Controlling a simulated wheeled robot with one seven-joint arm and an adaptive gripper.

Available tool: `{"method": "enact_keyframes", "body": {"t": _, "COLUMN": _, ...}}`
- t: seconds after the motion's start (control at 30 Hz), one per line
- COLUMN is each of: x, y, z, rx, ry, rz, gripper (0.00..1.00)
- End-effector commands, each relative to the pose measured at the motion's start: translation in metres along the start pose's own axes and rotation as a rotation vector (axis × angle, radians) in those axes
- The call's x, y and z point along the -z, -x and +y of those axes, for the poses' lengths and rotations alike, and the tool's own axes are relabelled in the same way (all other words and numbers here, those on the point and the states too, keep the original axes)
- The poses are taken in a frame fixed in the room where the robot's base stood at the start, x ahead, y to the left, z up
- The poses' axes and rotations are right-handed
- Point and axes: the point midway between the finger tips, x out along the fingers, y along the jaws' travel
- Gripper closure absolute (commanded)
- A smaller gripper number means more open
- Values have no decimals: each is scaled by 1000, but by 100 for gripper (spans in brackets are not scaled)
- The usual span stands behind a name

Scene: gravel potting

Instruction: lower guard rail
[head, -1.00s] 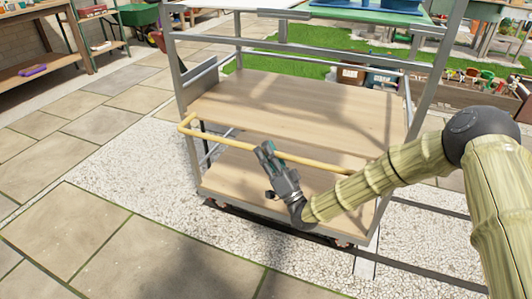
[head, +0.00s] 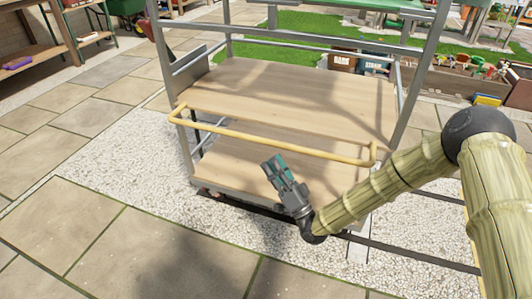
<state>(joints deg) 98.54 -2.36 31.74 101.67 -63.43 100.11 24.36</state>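The guard rail (head: 272,141) is a yellow bar with bent ends on the near side of a grey metal trolley (head: 411,75). It runs across the front at about the height of the trolley's wooden middle shelf (head: 300,95). My gripper (head: 271,163) is in front of the trolley, below the rail in the picture and seemingly apart from it. It points up and left towards the rail, with the lower shelf (head: 225,170) behind it. Its fingers are small in view, and I cannot tell whether they are open or shut.
The middle shelf looks bare. Labelled boxes (head: 342,62) and small pots stand behind the trolley. A wooden bench (head: 30,50) is at the far left. Paving (head: 110,240) and pale gravel (head: 130,160) in front and to the left are clear.

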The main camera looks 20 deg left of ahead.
Motion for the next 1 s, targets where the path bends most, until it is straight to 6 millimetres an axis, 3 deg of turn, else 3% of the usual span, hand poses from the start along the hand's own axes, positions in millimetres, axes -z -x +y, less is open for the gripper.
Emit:
{"method": "enact_keyframes", "body": {"t": 0.1, "x": 0, "y": 16, "z": 1, "rx": -2, "ry": 0, "rz": 0, "gripper": 61}}
{"method": "enact_keyframes", "body": {"t": 0.3, "x": 0, "y": 27, "z": 0, "rx": 0, "ry": 0, "rz": 0, "gripper": 61}}
{"method": "enact_keyframes", "body": {"t": 0.87, "x": -1, "y": 31, "z": 2, "rx": -13, "ry": 3, "rz": -8, "gripper": 61}}
{"method": "enact_keyframes", "body": {"t": 1.0, "x": -15, "y": 58, "z": 18, "rx": -137, "ry": 22, "rz": -82, "gripper": 61}}
